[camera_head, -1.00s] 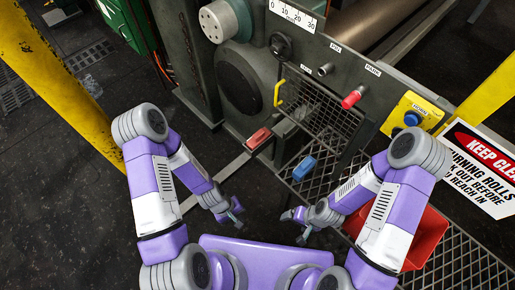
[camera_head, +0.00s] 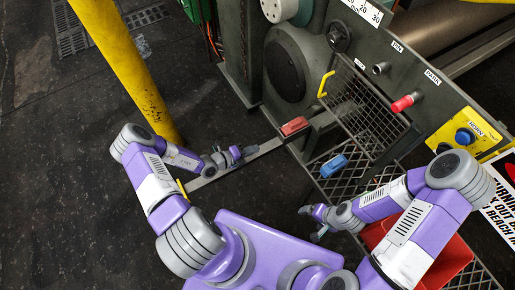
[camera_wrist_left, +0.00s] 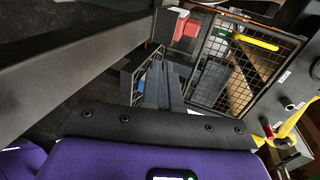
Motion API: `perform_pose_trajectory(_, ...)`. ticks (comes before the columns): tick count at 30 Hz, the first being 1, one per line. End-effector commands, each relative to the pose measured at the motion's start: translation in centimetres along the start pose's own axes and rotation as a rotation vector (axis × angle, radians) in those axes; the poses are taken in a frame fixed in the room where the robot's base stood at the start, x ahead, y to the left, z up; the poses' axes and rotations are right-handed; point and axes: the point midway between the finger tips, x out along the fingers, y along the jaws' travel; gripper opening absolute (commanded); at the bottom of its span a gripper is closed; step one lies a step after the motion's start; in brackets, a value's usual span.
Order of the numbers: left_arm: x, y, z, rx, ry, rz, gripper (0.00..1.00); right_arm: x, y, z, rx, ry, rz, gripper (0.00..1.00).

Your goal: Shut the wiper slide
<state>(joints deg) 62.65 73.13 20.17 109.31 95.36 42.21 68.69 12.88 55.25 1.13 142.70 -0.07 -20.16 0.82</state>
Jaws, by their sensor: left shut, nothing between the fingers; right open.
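My right gripper (camera_head: 312,222) is open and empty, below the blue block.
A mesh guard with a yellow handle (camera_head: 326,84) stands on the machine front. A blue block (camera_head: 334,166) lies on the grating below it. A red bin (camera_head: 440,262) is beside my right arm. A yellow post (camera_head: 130,65) stands at left. The dark floor at left is clear.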

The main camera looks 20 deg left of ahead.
Motion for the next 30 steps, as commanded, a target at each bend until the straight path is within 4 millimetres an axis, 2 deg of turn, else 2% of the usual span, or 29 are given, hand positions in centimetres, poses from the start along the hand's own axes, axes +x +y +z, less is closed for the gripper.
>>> perform_pose_trajectory(1, 1.2, 0.2, -0.1, 0.002, 0.004, -0.002, 0.0, 0.5, 0.2, 0.0, 0.0, 0.0, 0.0, 0.85)
perform_pose_trajectory(9, 7.1, 0.3, -0.3, 0.005, 0.007, 0.0, 0.0, 2.1, 0.8, -0.1, 0.0, 0.0, 0.0, 0.85)
perform_pose_trajectory(15, 10.2, -0.6, -0.2, 0.007, 0.007, 0.0, 0.0, 2.9, 1.1, -0.1, 0.0, 0.0, 0.0, 0.85)
perform_pose_trajectory(21, 11.4, -1.0, -0.2, 0.006, 0.007, 0.002, 0.0, 3.2, 1.2, -0.1, 0.0, 0.0, 0.0, 0.85)
perform_pose_trajectory(30, 11.5, -1.2, -0.2, 0.006, 0.006, 0.002, 0.0, 3.2, 1.2, -0.1, 0.0, 0.0, 0.0, 0.85)
